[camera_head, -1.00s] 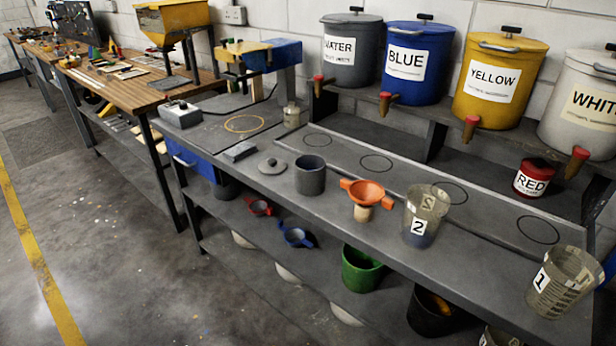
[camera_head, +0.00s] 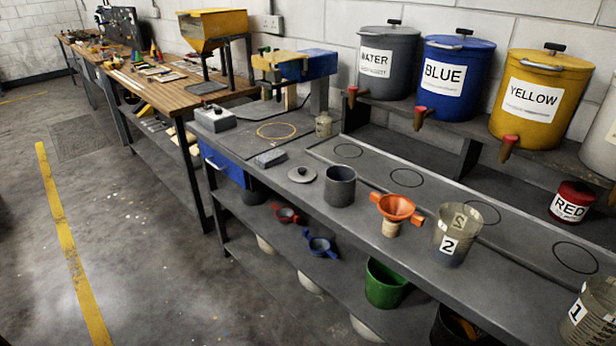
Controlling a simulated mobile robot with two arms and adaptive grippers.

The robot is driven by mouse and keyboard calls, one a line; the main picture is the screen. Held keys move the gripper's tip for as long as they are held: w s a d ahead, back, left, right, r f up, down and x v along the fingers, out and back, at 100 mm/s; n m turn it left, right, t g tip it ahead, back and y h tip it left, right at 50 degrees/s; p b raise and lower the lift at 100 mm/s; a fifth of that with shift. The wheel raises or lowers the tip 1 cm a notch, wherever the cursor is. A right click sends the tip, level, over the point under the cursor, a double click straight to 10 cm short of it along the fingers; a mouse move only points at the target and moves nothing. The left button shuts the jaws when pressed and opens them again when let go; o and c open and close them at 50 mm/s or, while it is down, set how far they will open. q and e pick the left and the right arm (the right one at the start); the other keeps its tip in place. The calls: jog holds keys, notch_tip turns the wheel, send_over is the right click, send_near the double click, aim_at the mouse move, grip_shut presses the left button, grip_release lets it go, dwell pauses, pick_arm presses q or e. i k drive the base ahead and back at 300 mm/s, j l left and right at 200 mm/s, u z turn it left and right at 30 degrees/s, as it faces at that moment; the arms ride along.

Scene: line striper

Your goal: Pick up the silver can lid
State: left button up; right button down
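The silver can lid (camera_head: 302,175) is a small grey disc with a knob on top. It lies flat on the grey workbench (camera_head: 290,198), just left of an open grey can (camera_head: 340,187), and the two look close but apart. Neither of my grippers shows in the head view.
An orange funnel (camera_head: 397,208) and a clear cup marked 2 (camera_head: 457,236) stand right of the can. A grey block (camera_head: 270,158) lies behind the lid. Buckets marked water (camera_head: 387,62), blue (camera_head: 459,73) and yellow (camera_head: 538,97) stand on the back shelf. The floor at left is open.

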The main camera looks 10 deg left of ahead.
aim_at(302, 175)
jog(key=i+j+z, duration=0.15)
jog(key=i+j, duration=0.25)
jog(key=i+j+z, duration=0.2)
jog(key=i+j, duration=0.15)
jog(key=i+j+z, duration=0.15)
jog(key=i+j, duration=0.2)
jog(key=j, duration=0.25)
